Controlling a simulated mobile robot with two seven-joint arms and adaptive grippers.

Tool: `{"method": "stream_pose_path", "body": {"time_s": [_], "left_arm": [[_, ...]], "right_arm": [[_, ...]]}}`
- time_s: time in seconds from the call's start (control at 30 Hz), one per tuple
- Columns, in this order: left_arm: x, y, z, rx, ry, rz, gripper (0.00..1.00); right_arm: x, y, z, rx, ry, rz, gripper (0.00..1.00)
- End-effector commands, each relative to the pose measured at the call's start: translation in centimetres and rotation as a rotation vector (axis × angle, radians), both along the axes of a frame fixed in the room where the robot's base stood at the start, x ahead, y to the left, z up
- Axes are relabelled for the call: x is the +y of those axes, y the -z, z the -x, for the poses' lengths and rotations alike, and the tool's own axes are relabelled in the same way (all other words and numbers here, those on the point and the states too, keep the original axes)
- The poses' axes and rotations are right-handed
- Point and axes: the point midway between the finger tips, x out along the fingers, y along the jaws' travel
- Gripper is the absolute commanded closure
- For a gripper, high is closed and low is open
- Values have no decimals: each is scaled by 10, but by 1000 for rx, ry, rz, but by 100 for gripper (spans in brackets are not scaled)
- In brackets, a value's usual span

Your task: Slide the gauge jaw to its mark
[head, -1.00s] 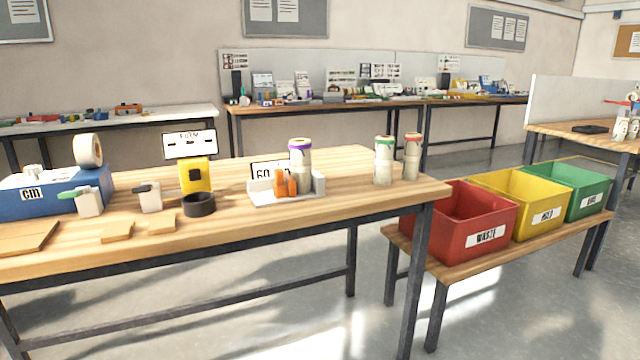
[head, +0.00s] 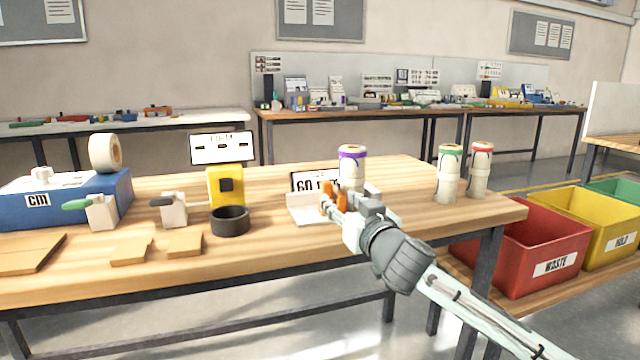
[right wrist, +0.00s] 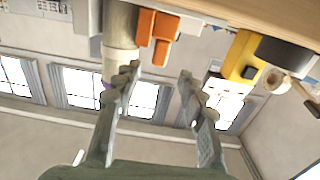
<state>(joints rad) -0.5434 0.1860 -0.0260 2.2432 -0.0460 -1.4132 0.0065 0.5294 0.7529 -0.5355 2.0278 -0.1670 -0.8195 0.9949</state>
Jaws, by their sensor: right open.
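A white gauge (head: 304,212) stands near the right part of the wooden table, with a sign reading "60" (head: 306,181) behind it. Orange blocks (head: 327,198) stand on the gauge and look like its jaw; they also show in the right wrist view (right wrist: 158,36). My right gripper (head: 352,201) is in front of the gauge and hides its right part. In the right wrist view its fingers (right wrist: 158,77) are spread with nothing between them, and the orange blocks are beyond the tips. The mark cannot be made out. My left gripper is not in view.
A purple-lidded canister (head: 352,168) stands close behind the gripper. Two more canisters, green-lidded (head: 449,174) and red-lidded (head: 480,171), stand to the right. A black ring (head: 230,221) and yellow block (head: 226,187) stand to the left. The red waste bin (head: 535,250) is beyond the table's right end.

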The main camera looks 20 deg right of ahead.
Motion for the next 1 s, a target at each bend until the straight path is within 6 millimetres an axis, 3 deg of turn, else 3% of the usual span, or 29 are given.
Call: {"method": "stream_pose_path", "body": {"time_s": [0.17, 0.4, 0.6, 0.93, 1.0], "left_arm": [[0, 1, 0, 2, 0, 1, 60], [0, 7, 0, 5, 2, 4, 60], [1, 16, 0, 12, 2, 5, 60], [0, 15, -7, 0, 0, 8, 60], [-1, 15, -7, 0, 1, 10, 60]], "right_arm": [[1, -2, -12, -2, -1, -1, 59], [2, -2, -52, -2, 1, 0, 59], [2, -1, -73, -2, 1, 0, 59], [3, 0, -78, -1, 0, 0, 59], [3, 0, -78, -1, 0, 0, 66]]}}
